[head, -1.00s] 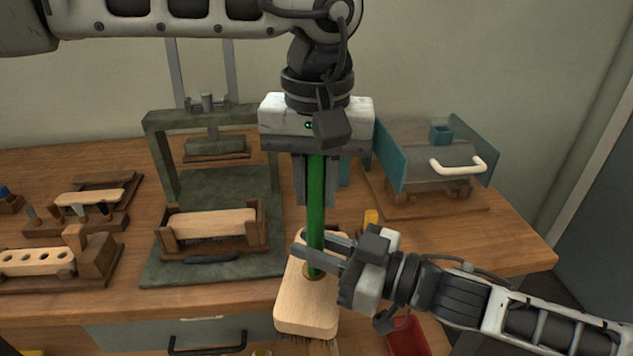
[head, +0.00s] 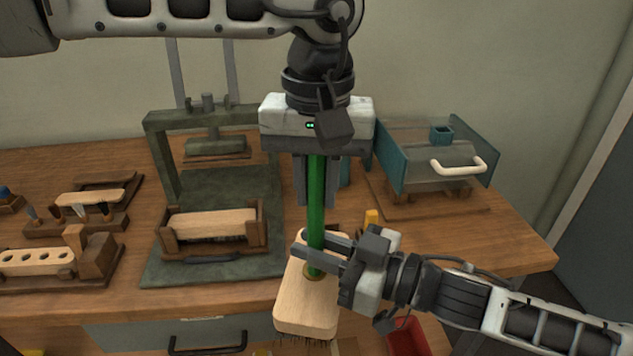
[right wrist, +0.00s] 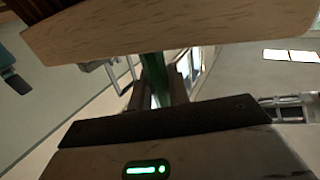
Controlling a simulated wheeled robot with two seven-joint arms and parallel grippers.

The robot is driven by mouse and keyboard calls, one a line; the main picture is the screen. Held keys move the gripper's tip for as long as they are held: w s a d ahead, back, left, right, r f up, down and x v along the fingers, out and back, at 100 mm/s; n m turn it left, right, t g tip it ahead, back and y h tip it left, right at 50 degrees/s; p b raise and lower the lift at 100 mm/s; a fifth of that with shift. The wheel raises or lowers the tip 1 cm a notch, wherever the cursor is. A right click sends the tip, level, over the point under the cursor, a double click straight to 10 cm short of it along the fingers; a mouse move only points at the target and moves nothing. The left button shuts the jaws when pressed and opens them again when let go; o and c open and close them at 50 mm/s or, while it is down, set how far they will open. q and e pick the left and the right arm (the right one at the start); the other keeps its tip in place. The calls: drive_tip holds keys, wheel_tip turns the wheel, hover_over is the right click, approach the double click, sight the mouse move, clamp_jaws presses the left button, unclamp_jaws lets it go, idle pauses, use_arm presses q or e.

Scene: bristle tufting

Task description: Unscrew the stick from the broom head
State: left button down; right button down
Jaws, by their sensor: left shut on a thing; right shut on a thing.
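The broom head (head: 306,300) is a pale wooden block with dark bristles underneath, held in front of the bench. The green stick (head: 316,205) stands upright in a brass-coloured ring on top of it. My left gripper (head: 317,200), pointing down, is shut on the upper part of the stick. My right gripper (head: 302,250) reaches in from the right, its fingers shut around the lower stick just above the block. In the right wrist view the block (right wrist: 170,32) fills the top and the stick (right wrist: 155,75) shows below it. The thread is hidden.
A dark green press frame (head: 215,185) with a brush block in a wooden cradle (head: 212,232) stands left. A clear-sided box with a white handle (head: 458,167) is at right. Wooden fixtures (head: 40,262) lie far left. A red bin (head: 408,338) sits below.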

use_arm(q)
drive_tip(key=c, duration=1.3)
unclamp_jaws()
drive_tip(key=shift+r, duration=2.25)
